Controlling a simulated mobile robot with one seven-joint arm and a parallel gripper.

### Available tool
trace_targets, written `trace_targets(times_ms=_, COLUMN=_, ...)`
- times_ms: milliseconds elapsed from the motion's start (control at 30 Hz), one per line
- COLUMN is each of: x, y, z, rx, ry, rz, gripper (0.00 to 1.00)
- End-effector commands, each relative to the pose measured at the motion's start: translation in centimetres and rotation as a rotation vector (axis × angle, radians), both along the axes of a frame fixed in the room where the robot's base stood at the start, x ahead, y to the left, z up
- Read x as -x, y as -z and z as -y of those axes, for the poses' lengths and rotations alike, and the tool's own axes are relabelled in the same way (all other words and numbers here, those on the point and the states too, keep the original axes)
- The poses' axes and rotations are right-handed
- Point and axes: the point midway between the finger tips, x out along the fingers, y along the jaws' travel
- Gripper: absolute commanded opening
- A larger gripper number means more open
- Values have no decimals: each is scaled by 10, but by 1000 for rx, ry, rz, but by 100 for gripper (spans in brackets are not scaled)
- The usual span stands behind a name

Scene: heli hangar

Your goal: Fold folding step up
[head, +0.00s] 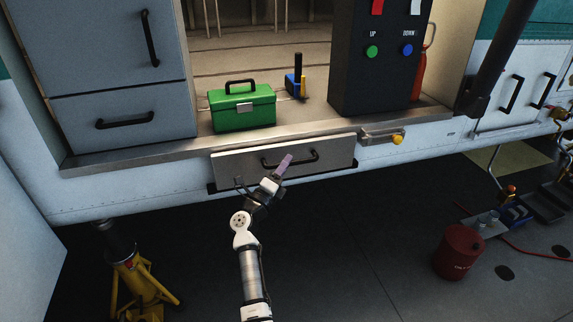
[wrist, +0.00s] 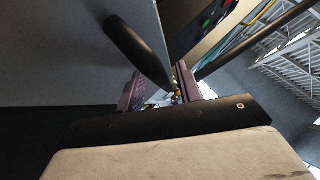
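The folding step (head: 235,167) is a pale grey panel under the metal door sill, standing upright or nearly so against the helicopter's side. A black bar handle (head: 306,156) runs across its face. My gripper (head: 284,165) is at the handle's left-middle part. In the wrist view, my gripper's purple fingers (wrist: 160,90) are spread apart. The dark handle (wrist: 138,50) slants down from the upper left and ends between them in the picture. I cannot tell whether the fingers are around the handle or just short of it.
A green toolbox (head: 243,110) and a blue-yellow tool (head: 297,82) stand on the cabin floor above the sill. A black control box (head: 378,75) is to their right. A yellow jack stand (head: 140,283) is at lower left, a red can (head: 458,252) at lower right. The floor between is clear.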

Motion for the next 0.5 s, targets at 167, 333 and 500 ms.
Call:
trace_targets(times_ms=167, x=30, y=18, z=-19, rx=1, ry=-2, rz=-1, gripper=36)
trace_targets(times_ms=333, x=61, y=33, z=-37, rx=2, ry=0, rz=1, gripper=36)
trace_targets(times_ms=500, x=85, y=42, z=-52, rx=1, ry=1, rz=2, gripper=36)
